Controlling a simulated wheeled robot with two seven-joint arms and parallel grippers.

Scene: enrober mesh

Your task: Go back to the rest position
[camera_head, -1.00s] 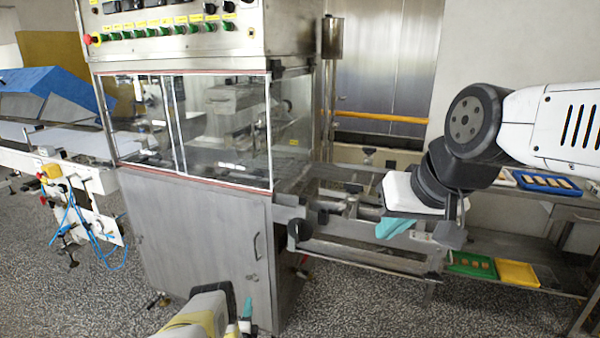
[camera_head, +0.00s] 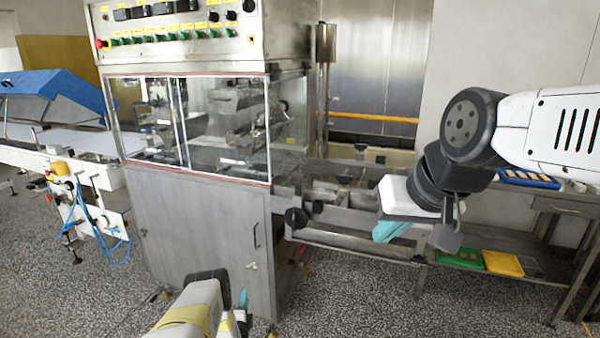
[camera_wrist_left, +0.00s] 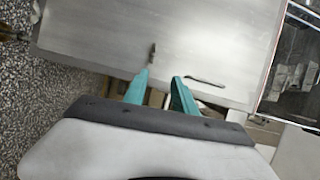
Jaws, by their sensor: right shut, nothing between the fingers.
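My left gripper (camera_head: 242,301) hangs low at the bottom of the head view, in front of the steel machine cabinet (camera_head: 205,235). In the left wrist view its two teal fingers (camera_wrist_left: 161,76) are apart with nothing between them. Behind them is a steel panel (camera_wrist_left: 195,35) with a small latch and a handle. My right gripper (camera_head: 392,231) is at the right of the head view, in front of the conveyor frame. Its teal fingers are together and empty, pointing down and left.
The glass-fronted machine, with its control panel (camera_head: 170,25), fills the middle left. A white conveyor (camera_head: 70,150) with a blue cover is at far left. A green tray (camera_head: 460,258) and yellow tray (camera_head: 502,263) lie on a low shelf at right. Speckled floor (camera_head: 370,300) is clear in front.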

